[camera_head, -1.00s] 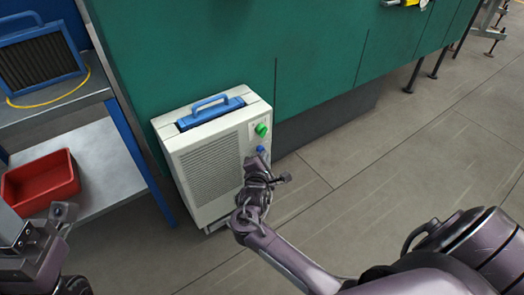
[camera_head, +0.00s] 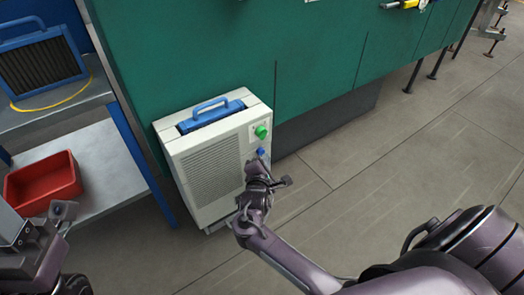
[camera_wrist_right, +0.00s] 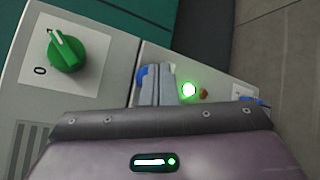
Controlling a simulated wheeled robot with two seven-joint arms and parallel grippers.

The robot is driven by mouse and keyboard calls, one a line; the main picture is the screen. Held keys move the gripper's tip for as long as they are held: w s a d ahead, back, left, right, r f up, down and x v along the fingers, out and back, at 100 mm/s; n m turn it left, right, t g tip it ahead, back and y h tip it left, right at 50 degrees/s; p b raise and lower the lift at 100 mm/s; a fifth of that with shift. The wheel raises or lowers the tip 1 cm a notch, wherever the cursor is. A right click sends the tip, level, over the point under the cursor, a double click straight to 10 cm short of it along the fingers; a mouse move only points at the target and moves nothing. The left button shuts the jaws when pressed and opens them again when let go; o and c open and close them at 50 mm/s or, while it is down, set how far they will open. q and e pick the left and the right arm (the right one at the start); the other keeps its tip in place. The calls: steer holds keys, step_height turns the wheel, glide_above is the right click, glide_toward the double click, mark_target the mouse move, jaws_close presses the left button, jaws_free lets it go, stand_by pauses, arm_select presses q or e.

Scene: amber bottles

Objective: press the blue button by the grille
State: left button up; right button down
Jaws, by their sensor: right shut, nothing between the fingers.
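The white box unit (camera_head: 212,165) with a side grille (camera_head: 210,173) stands on the floor against the green cabinet. The blue button (camera_head: 261,152) is on its panel to the right of the grille, below a green knob (camera_head: 261,132). My right gripper (camera_head: 256,165) is shut and empty, its tips just below the button in the head view. In the right wrist view the fingertips (camera_wrist_right: 158,70) cover most of the blue button (camera_wrist_right: 141,75); I cannot tell whether they touch it. My left gripper (camera_head: 62,212) is at the lower left, partly cut off, its opening unclear.
A lit green lamp (camera_wrist_right: 189,90) and a small orange-brown spot sit beside the fingertips. The unit has a blue top handle (camera_head: 211,108). A shelf with a red bin (camera_head: 42,183) stands to the left. The floor (camera_head: 330,185) to the right is clear.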

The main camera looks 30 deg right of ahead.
steer(key=shift+s, duration=0.35)
steer(key=s+p, duration=0.5)
steer(key=shift+d, duration=0.25)
stand_by(0.8)
